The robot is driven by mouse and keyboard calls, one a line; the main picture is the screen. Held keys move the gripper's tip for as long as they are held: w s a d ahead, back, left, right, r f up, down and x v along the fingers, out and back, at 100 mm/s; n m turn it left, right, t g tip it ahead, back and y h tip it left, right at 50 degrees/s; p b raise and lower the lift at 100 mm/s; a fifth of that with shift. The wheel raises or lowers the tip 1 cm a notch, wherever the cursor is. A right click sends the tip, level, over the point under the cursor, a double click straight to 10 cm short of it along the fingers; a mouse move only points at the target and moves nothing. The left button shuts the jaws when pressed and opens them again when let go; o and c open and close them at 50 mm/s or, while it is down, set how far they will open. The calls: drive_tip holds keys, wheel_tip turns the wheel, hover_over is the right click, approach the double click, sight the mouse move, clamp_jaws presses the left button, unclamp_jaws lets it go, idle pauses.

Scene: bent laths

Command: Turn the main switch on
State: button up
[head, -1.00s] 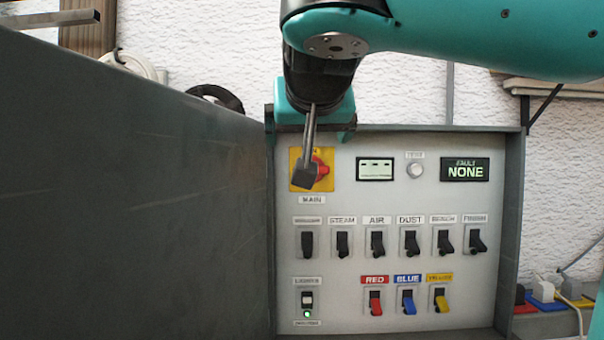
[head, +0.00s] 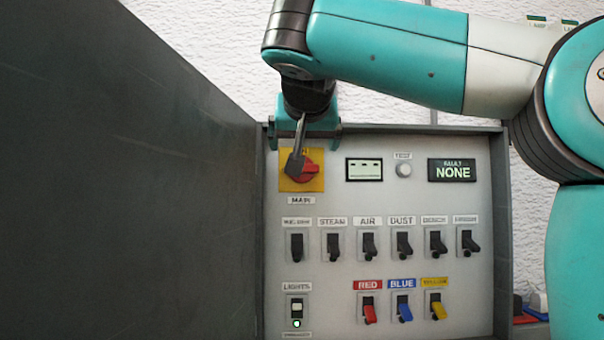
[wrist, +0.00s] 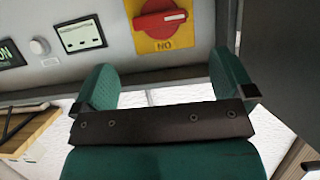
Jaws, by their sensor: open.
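The main switch (head: 309,173) is a red rotary knob on a yellow plate, at the upper left of the grey panel above the MAIN label. In the wrist view the red knob (wrist: 160,20) shows at the top, its grip bar lying roughly level, with lettering on the plate below it. My gripper (head: 303,130) is at the panel's top edge, pointing down, and a thin grey part of it hides the left of the plate. In the wrist view my gripper (wrist: 163,62) has its teal fingers spread wide with nothing between them. The knob appears beyond the fingertips; no contact shows.
A large dark door (head: 130,180) stands open along the panel's left side. A small display (head: 364,170), a round button (head: 404,170) and a fault screen reading NONE (head: 452,171) are right of the switch. Rows of black and coloured toggles fill the panel below.

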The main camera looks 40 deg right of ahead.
drive_tip(key=x, duration=0.9)
drive_tip(key=shift+b, duration=0.35)
drive_tip(key=c, duration=0.9)
